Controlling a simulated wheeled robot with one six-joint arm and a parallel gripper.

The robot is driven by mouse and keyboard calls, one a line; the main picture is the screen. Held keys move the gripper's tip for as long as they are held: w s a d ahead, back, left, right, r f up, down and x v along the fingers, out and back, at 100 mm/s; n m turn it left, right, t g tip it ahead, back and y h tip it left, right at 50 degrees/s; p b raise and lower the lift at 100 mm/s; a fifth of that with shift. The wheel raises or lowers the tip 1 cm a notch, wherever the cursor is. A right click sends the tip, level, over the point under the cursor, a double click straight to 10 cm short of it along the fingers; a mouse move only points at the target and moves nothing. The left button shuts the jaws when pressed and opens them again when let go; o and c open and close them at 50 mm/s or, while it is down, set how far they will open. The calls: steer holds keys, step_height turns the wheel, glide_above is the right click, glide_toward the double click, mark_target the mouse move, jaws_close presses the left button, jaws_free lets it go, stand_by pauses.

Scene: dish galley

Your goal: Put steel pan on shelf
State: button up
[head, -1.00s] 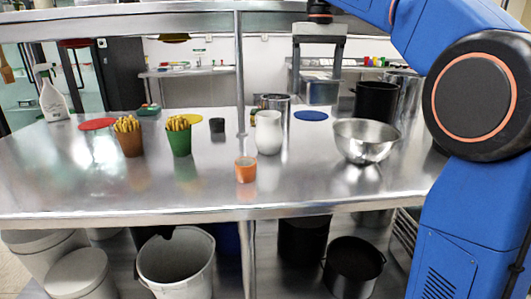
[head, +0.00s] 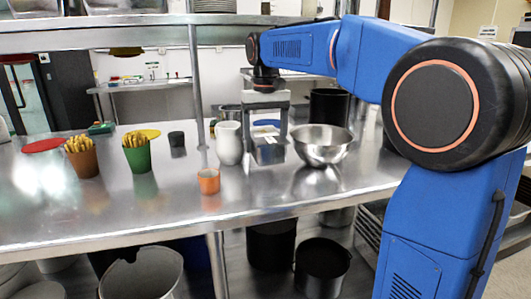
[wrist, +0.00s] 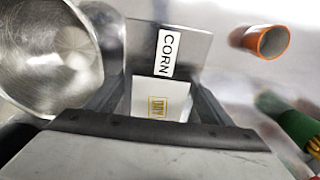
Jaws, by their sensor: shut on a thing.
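The steel pan (head: 269,153) is a small rectangular metal container at the middle of the head view, just right of the white jar. My gripper (head: 266,132) comes down from above and is shut on it. In the wrist view the pan (wrist: 190,42) shows a steel face with a white CORN label, and a white patch with yellow print lies between the fingers of my gripper (wrist: 155,105). Whether the pan's bottom touches the counter I cannot tell. An overhead steel shelf (head: 130,38) runs across the top left of the head view.
A steel bowl (head: 323,148) stands close right of the pan, the white jar (head: 229,146) close left. An orange cup (head: 208,182) is in front. Two cups of fries (head: 138,156) stand further left. A dark pot (head: 328,106) is behind. The counter front (head: 260,195) is clear.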

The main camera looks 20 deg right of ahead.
steer(key=shift+f, duration=1.9)
steer(key=o, duration=1.3)
steer(key=shift+f, duration=0.15)
